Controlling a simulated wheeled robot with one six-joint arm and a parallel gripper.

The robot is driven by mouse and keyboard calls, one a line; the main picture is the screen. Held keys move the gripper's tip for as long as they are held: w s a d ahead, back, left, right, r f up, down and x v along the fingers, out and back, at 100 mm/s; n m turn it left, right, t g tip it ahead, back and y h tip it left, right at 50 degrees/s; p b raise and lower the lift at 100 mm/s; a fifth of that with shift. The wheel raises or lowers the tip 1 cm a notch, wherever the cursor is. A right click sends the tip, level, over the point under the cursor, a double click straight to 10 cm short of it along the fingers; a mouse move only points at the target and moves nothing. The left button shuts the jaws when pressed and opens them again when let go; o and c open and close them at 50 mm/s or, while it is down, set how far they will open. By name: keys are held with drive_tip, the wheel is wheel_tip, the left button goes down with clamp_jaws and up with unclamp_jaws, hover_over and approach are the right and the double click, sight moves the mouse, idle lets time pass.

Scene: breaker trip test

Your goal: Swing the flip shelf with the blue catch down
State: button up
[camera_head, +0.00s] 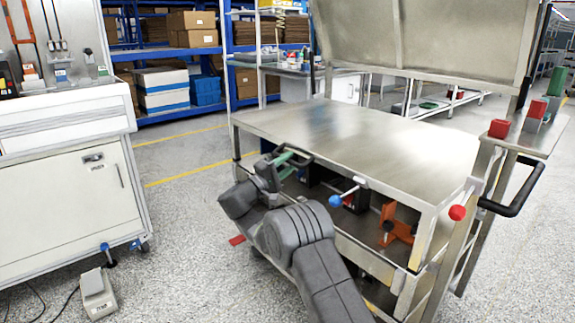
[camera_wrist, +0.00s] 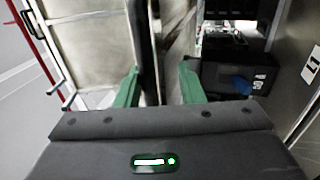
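A blue ball knob (camera_head: 335,201) on a short metal rod, likely the blue catch, sticks out at the front of the steel cart, below its flat top (camera_head: 350,135). Which panel it holds is not clear. A large steel panel (camera_head: 430,40) stands upright behind the top. My gripper (camera_head: 284,159) is at the cart's left front edge, left of the blue knob and apart from it. In the wrist view its green fingers (camera_wrist: 160,86) are spread. A dark upright bar (camera_wrist: 148,45) shows between them; I cannot tell whether it lies inside the grip.
A red ball knob (camera_head: 457,212) sits at the cart's right front corner. A side shelf (camera_head: 530,138) carries red and green blocks. A black handle (camera_head: 515,190) juts out at right. An orange part (camera_head: 396,226) lies below the top.

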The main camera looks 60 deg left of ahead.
drive_tip(key=shift+s, duration=0.15)
drive_tip(key=p+v, duration=0.3)
drive_tip(key=v, duration=1)
drive_tip(key=shift+s+f, duration=0.25)
drive_tip(key=shift+w, duration=0.15)
drive_tip(key=b+x, duration=0.1)
drive_tip(key=x, duration=0.5)
drive_tip(key=b+x, duration=0.2)
drive_tip(key=x, duration=0.5)
drive_tip(key=shift+w+r, duration=0.25)
drive_tip(key=shift+r, duration=0.2)
